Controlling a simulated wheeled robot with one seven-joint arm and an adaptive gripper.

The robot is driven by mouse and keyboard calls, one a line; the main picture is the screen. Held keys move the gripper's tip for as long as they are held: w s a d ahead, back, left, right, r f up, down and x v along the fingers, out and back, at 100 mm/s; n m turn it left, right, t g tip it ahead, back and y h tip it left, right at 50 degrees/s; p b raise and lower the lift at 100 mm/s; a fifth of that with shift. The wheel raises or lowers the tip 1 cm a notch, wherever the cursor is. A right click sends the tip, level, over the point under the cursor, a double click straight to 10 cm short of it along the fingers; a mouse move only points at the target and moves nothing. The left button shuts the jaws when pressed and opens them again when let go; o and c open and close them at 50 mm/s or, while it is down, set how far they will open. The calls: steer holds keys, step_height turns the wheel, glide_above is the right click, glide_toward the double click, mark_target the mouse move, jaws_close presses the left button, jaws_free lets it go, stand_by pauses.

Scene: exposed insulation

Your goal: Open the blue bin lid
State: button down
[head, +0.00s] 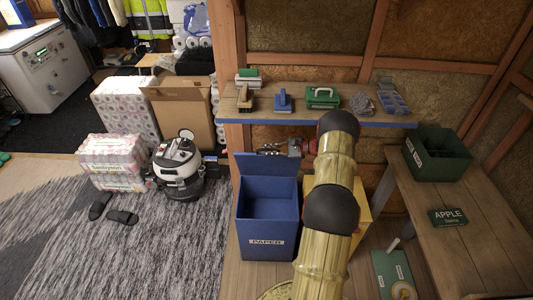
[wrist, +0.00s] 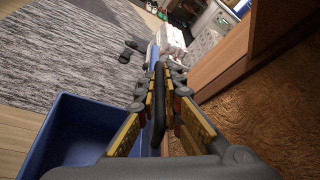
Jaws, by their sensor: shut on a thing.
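The blue bin (head: 268,240), labelled PAPER, stands on the wooden floor and its open inside shows. Its lid (head: 262,165) is raised, standing about upright at the back of the bin. My gripper (head: 284,148) is at the lid's upper edge, partly hidden by my arm. In the wrist view, my gripper (wrist: 160,82) has its yellow-padded fingers on either side of a thin dark edge, which I take to be the lid's. The bin (wrist: 75,130) shows there at lower left, open.
A blue-edged shelf (head: 310,117) with brushes and a green case is just above and behind the lid. A yellow bin (head: 362,212) is partly hidden behind my arm. A wooden table (head: 440,235) stands at right. A vacuum cleaner (head: 178,168) stands left of the bin.

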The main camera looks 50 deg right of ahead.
steer(key=c, duration=2)
jaws_free()
steer(key=shift+o, duration=0.4)
steer(key=v, duration=1.2)
steer(key=shift+f, duration=0.15)
